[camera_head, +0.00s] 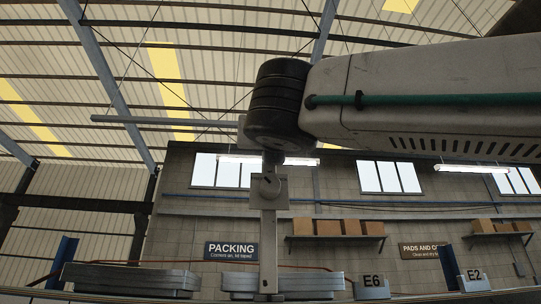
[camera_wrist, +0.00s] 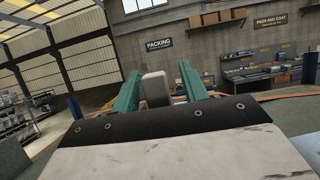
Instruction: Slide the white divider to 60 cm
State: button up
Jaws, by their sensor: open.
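My gripper (camera_wrist: 158,68) shows in the wrist view with its two green fingers apart. A pale, rounded block (camera_wrist: 155,90) stands between the fingers, with a gap visible on each side. I cannot tell whether this block is the white divider or whether anything touches it. No scale or 60 cm mark can be made out in either view. In the head view my arm crosses the upper right, and my fingers cannot be made out there.
A PACKING sign (camera_head: 231,251) hangs on the back wall. Shelves with brown boxes (camera_head: 335,228) are to its right. Grey stacked metal parts (camera_head: 130,279) and an E6 sign (camera_head: 372,281) line the lower edge. The wrist view shows loaded racks (camera_wrist: 32,112) at left and a workbench (camera_wrist: 262,78) at right.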

jog(key=v, duration=0.6)
jog(key=shift+s, duration=0.4)
jog(key=shift+f, duration=0.15)
